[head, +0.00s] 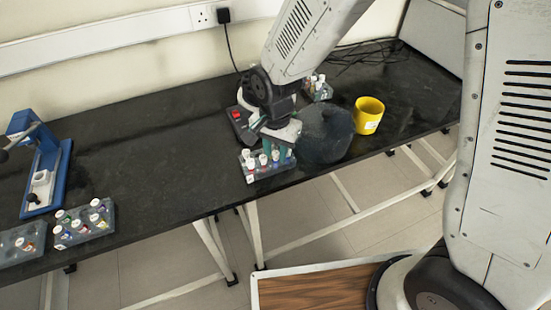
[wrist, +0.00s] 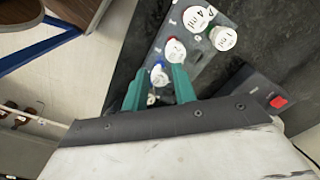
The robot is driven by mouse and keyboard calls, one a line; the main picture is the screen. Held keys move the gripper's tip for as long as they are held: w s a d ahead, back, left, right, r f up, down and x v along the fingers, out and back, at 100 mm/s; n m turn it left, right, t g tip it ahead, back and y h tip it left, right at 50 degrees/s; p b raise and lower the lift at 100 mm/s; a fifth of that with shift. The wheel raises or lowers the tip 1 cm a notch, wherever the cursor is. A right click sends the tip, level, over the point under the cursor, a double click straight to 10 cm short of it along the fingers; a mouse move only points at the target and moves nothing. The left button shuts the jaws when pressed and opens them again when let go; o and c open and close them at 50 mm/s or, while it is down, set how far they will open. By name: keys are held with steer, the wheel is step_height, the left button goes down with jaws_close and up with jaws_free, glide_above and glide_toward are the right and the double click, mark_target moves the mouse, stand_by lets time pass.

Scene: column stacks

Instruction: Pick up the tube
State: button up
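A grey rack (head: 262,174) with several white-capped tubes stands near the front edge of the black bench, under my gripper (head: 275,146). In the wrist view, the rack (wrist: 190,57) holds tubes with white caps and coloured collars. My gripper (wrist: 160,70) has its two teal fingers apart, pointing down at the rack. A white-capped tube with a blue collar (wrist: 158,77) shows between the fingers, with gaps at its sides. A red-collared tube (wrist: 175,50) stands just beyond the fingertips. The lower parts of the tubes are hidden, and which tube is meant cannot be told.
Another rack (head: 318,92) stands farther back. More racks (head: 85,230) and a blue press (head: 45,175) are at left.

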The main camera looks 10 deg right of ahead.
jaws_close()
steer(key=shift+r, duration=0.2)
